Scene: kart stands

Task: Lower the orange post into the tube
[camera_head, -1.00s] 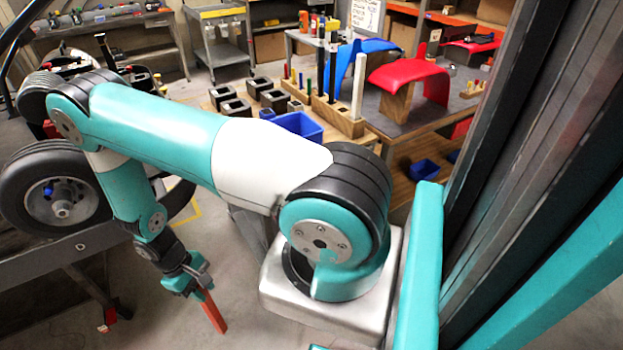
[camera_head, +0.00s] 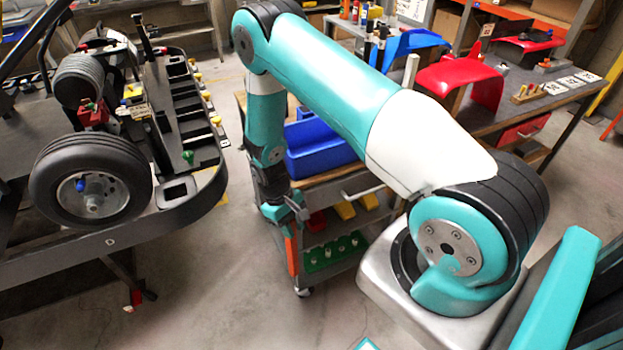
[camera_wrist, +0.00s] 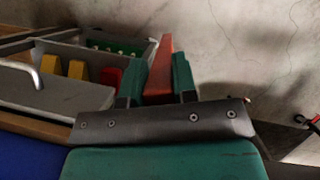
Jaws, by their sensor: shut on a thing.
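My gripper (camera_head: 286,215) is shut on the orange post (camera_head: 292,254), which hangs down, nearly upright, in the head view. In the wrist view the post (camera_wrist: 160,62) sticks out between the two green fingers of my gripper (camera_wrist: 159,84). The post's lower end is clear of the floor. It hangs in front of a wheeled cart, to the right of the kart (camera_head: 150,215). A dark square opening (camera_head: 178,191) shows at the kart frame's near corner; I cannot tell whether it is the tube.
The cart's lower tray (camera_head: 335,253) with green pieces lies just right of the post. A blue bin (camera_head: 318,148) stands on its top. The kart's wheel (camera_head: 92,193) is at the left. Bare floor (camera_head: 215,265) lies between kart and cart.

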